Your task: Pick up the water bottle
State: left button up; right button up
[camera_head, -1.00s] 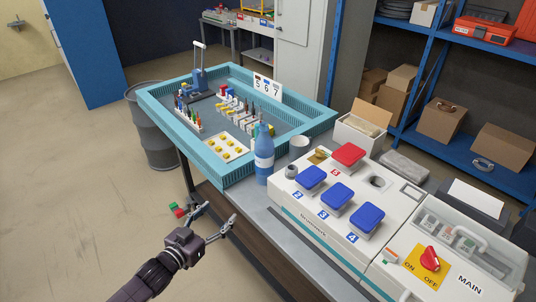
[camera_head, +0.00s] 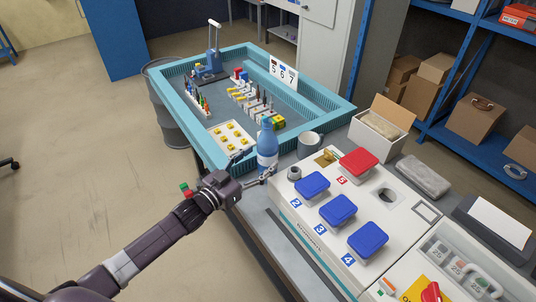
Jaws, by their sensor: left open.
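My left gripper (camera_head: 256,165) reaches in from the lower left. Its fingers are open and spread close to the bottle's lower left side. One finger overlaps the bottle's base in the picture, so I cannot tell whether they touch. My right gripper is not in view.
The teal tray (camera_head: 210,152) holds tools and small parts. A grey cup (camera_head: 308,144) stands right of the bottle. A white machine with blue buttons (camera_head: 337,209) and a red button (camera_head: 359,161) fills the right. An open cardboard box (camera_head: 383,124) stands behind.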

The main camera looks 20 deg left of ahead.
aim_at(261, 158)
pick_arm(q)
jog(key=x, duration=0.3)
jog(key=shift+w+d+p, duration=0.1)
jog(key=shift+w+p, duration=0.2)
jog(key=shift+p, duration=0.05)
jog(key=shift+w+d+f, duration=0.1)
jog(key=shift+w+f, duration=0.05)
jog(key=shift+w, duration=0.1)
jog(key=shift+c, duration=0.2)
jog(key=c, duration=1.3)
jog(key=shift+c, duration=0.9)
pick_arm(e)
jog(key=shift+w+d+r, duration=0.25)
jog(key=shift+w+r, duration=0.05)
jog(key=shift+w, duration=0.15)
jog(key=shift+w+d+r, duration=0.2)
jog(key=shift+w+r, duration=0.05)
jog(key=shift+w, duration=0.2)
pick_arm(q)
jog(key=shift+r, duration=0.3)
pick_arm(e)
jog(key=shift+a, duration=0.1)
